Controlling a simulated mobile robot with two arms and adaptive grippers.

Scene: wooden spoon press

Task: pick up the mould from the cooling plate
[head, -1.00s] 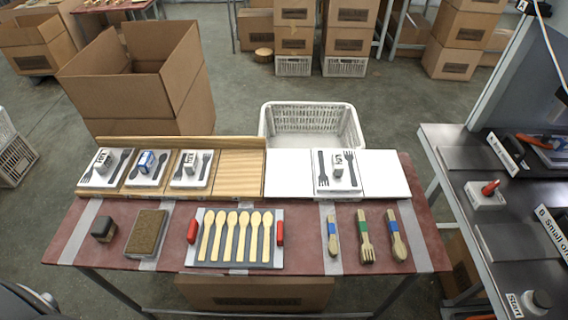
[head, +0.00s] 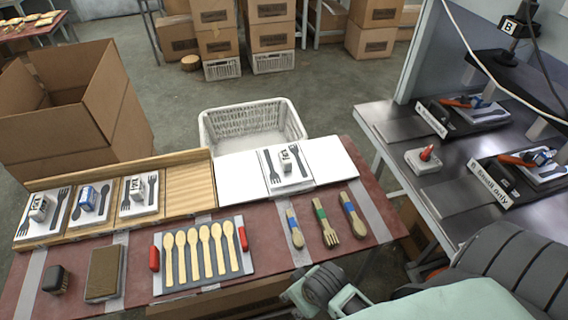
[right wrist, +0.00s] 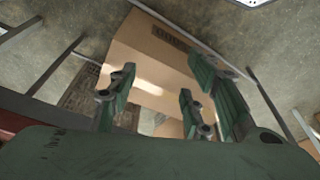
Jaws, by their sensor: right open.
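A white mould (head: 285,168) with dark fork and spoon shapes and a small white marked block on it lies on the white plate (head: 332,158) at the back of the red table. I take that plate for the cooling plate. My right gripper (head: 325,284) is at the table's front edge, below and to the right of the mould and well apart from it. In the right wrist view its fingers (right wrist: 160,98) are spread and empty, with a cardboard box beyond them. My left gripper is not in view.
Similar moulds (head: 139,194) sit in the wooden tray (head: 190,186) at left. A board of wooden spoons (head: 247,259) and several banded wooden utensils (head: 328,228) lie in front. A white basket (head: 252,123) stands behind. The press bench (head: 385,122) is at right.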

